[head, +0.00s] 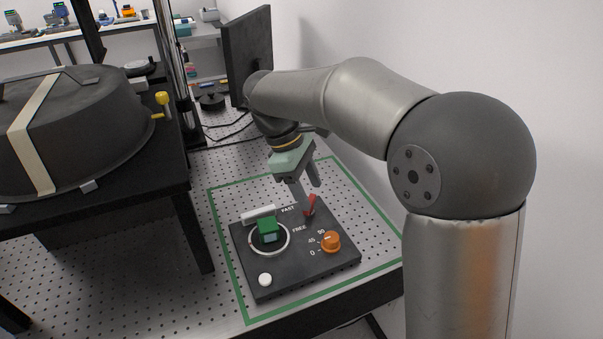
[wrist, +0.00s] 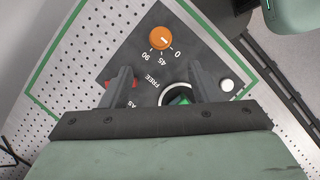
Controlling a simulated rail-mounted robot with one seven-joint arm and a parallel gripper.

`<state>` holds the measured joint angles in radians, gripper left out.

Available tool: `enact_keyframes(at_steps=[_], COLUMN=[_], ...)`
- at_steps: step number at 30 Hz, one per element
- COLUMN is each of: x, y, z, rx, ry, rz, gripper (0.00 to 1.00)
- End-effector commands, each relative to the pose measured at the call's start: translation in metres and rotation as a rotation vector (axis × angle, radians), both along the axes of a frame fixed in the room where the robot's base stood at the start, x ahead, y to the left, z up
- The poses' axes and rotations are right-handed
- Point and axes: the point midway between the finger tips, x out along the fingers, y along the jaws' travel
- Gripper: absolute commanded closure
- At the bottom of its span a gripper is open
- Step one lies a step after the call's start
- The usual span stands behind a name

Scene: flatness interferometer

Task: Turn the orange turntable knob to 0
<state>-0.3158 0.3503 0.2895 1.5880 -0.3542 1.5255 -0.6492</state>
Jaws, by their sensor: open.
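The orange turntable knob (head: 331,242) sits on the right part of a dark control panel (head: 295,275), beside the marks 90, 45 and 0. It also shows in the wrist view (wrist: 160,38), beyond my fingertips, with nothing touching it. A small pale mark is on its face; I cannot tell exactly which number it points at. My gripper (head: 308,189) is over the back of the panel, close to the red lever. In the wrist view my gripper (wrist: 163,80) has its fingers wide apart with nothing held between them.
A red lever (head: 310,205) stands by FAST, partly hidden by my left finger in the wrist view. A green block (head: 268,227) sits in a white-ringed disc (head: 254,245). A white button (head: 265,279) is at the panel's front. A dark round cover (head: 90,125) stands left.

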Motion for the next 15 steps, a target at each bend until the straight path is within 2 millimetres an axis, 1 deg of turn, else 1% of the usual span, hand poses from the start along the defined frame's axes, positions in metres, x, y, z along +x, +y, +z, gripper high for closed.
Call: enact_keyframes(at_steps=[1,3,6,10,15], x=[0.001,0.002,0.003,0.003,0.003], y=[0.004,0.008,0.012,0.014,0.014], z=[0.009,0.018,0.028,0.034,0.034], rx=[0.002,0.002,0.001,0.001,0.000], ry=[-0.003,-0.002,-0.002,-0.001,0.000], rz=[0.002,0.002,0.002,0.001,0.001], gripper=[0.45,0.45,0.45,0.45,0.45])
